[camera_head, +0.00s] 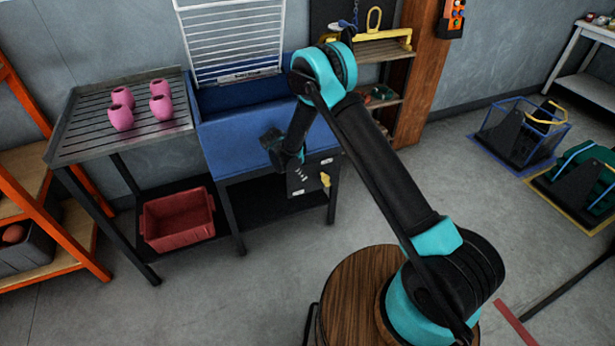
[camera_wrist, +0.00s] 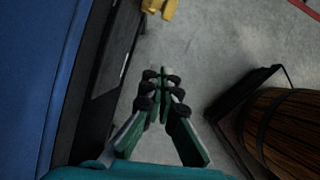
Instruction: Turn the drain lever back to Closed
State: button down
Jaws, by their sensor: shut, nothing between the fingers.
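The yellow drain lever (camera_head: 325,180) sticks out at the right side of a dark panel (camera_head: 309,178) below the blue tub (camera_head: 232,140). Pale marks show on the panel, too small to read. In the wrist view a yellow piece, likely the lever (camera_wrist: 160,8), shows at the top edge, partly cut off. My gripper (camera_wrist: 160,74) is shut and empty, its fingertips together. It points towards the yellow piece, with a clear gap between. In the head view the end of my arm is in front of the tub, left of the lever; the fingers are hard to make out.
A slatted metal table (camera_head: 75,145) with several pink pots stands left of the tub, a red crate (camera_head: 180,222) below it. A wooden post (camera_head: 425,85) and small shelf stand to the right. Open floor (camera_head: 400,190) lies right of the panel.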

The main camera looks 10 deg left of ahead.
aim_at(325, 179)
jog(key=w+d+f, duration=0.5)
jog(key=d+f, duration=0.1)
jog(key=shift+f, duration=0.35)
